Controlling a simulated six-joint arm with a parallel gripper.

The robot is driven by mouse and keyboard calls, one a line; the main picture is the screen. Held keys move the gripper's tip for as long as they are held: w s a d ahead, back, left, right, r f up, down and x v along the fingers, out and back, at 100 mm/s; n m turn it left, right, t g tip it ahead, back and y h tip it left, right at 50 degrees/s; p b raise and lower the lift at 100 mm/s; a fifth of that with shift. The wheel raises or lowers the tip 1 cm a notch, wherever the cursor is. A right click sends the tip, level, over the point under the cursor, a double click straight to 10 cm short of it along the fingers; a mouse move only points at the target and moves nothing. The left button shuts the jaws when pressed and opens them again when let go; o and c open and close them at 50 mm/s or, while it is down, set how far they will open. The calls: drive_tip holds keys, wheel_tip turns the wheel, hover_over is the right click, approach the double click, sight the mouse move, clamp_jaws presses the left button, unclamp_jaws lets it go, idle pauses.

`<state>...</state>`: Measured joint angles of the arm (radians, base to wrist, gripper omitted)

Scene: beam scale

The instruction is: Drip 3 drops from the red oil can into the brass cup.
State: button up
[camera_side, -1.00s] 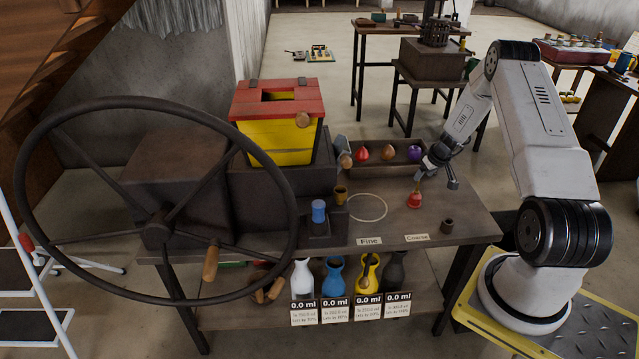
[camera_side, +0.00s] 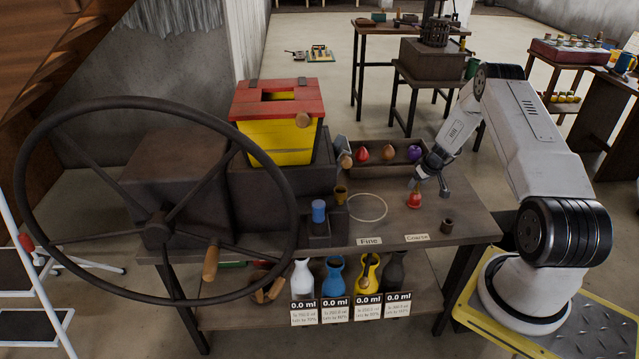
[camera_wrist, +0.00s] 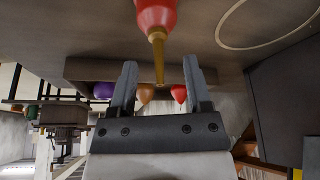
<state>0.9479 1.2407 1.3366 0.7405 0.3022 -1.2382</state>
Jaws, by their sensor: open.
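The red oil can (camera_side: 414,201) stands on the bench with its brass spout pointing up. In the wrist view the can (camera_wrist: 156,15) is at the top, and its spout (camera_wrist: 158,52) shows between my fingers. My gripper (camera_side: 429,188) is open around or close to the spout, a little above the can's red body. In the wrist view my gripper (camera_wrist: 160,64) has its fingers apart on either side of the spout, with gaps visible. The brass cup (camera_side: 341,192) stands left of the can, near the dark block. Its inside cannot be made out.
A pale ring (camera_side: 367,194) marks the bench between cup and can. A blue cylinder (camera_side: 319,211) sits beside the cup. A small dark cup (camera_side: 448,226) stands right of the can. A tray (camera_side: 413,173) of coloured bulbs lies behind. A large wheel (camera_side: 158,229) fills the left.

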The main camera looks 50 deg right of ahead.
clamp_jaws()
idle(1.4)
